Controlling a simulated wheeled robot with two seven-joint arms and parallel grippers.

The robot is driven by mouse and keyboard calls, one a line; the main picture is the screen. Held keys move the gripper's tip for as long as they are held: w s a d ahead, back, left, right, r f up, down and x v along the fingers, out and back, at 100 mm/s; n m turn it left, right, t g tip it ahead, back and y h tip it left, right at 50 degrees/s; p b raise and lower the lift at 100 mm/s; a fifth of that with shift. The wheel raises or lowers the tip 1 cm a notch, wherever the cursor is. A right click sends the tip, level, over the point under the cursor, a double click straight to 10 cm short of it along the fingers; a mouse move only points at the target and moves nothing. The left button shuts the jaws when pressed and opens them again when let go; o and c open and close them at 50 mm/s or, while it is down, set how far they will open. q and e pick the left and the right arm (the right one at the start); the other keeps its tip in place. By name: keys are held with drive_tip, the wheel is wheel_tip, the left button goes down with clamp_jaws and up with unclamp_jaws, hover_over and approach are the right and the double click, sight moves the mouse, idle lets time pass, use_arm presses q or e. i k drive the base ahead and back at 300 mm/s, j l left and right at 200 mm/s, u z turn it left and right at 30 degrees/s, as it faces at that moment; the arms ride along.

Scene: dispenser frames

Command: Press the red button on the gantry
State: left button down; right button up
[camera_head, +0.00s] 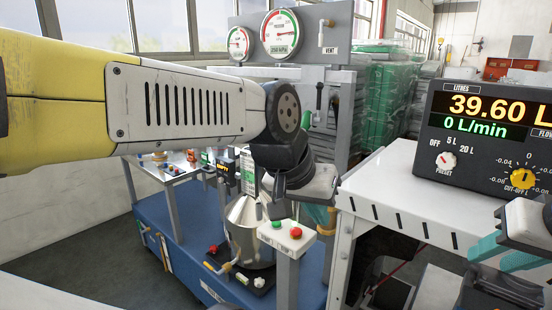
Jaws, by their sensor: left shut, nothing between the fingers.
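A white control box (287,240) on a post carries a red button (296,232) at its right and a green button (276,224) at its left.
A white bench (385,190) with a litre meter (490,130) is at the right. Pressure gauges (282,34) stand behind.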

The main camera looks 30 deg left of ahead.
sight(296, 232)
drive_tip(key=u, duration=1.1)
